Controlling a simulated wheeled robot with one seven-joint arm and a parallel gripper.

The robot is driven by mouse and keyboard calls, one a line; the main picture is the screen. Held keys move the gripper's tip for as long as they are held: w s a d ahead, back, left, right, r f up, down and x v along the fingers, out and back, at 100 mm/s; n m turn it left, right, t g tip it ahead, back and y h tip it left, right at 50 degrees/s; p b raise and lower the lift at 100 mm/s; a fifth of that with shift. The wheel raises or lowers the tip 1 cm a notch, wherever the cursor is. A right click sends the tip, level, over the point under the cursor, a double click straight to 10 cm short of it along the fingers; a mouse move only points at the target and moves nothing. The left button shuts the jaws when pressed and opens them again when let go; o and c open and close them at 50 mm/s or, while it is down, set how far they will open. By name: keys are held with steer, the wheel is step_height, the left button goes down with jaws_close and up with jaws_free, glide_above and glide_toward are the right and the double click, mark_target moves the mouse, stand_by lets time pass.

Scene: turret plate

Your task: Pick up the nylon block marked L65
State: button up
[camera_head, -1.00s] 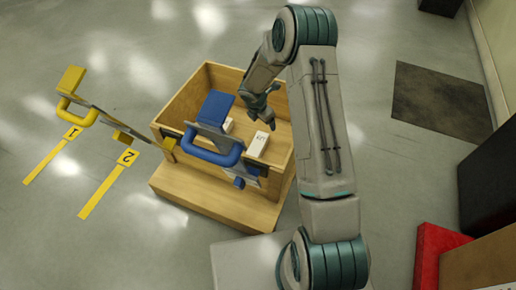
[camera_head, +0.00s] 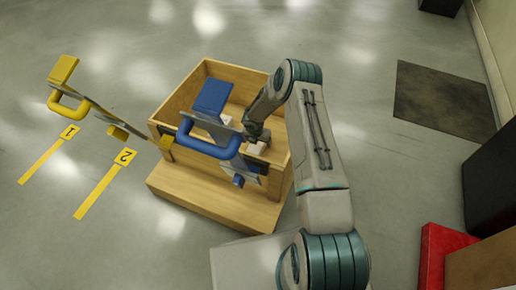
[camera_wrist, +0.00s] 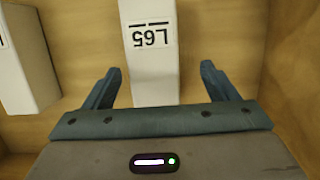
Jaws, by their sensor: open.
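The white nylon block marked L65 (camera_wrist: 151,72) stands out in the wrist view, its label facing the camera. It lies inside the wooden box (camera_head: 215,205), where the head view shows only a small part of it (camera_head: 256,148) beside my gripper. My gripper (camera_wrist: 160,85) is open, with one finger on each side of the block's near end. Gaps show between the fingers and the block, and whether they are at its height I cannot tell. In the head view my gripper (camera_head: 254,132) is down inside the box.
A second white block (camera_wrist: 28,60) lies to the left in the wrist view. A yellow handle (camera_head: 68,107) is farther left, above floor strips marked 1 and 2. A dark mat (camera_head: 442,100) lies right.

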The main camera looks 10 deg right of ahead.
steer(key=x, duration=0.1)
steer(key=b+x, duration=0.2)
steer(key=x, duration=0.1)
steer(key=shift+w+a+f, duration=0.1)
steer(key=shift+w+a, duration=0.15)
steer(key=shift+a, duration=0.1)
steer(key=shift+w+d+f+b, duration=0.15)
steer(key=shift+f+b, duration=0.3)
steer(key=shift+f, duration=0.1)
steer(key=shift+r, duration=0.1)
steer(key=c, duration=1.4)
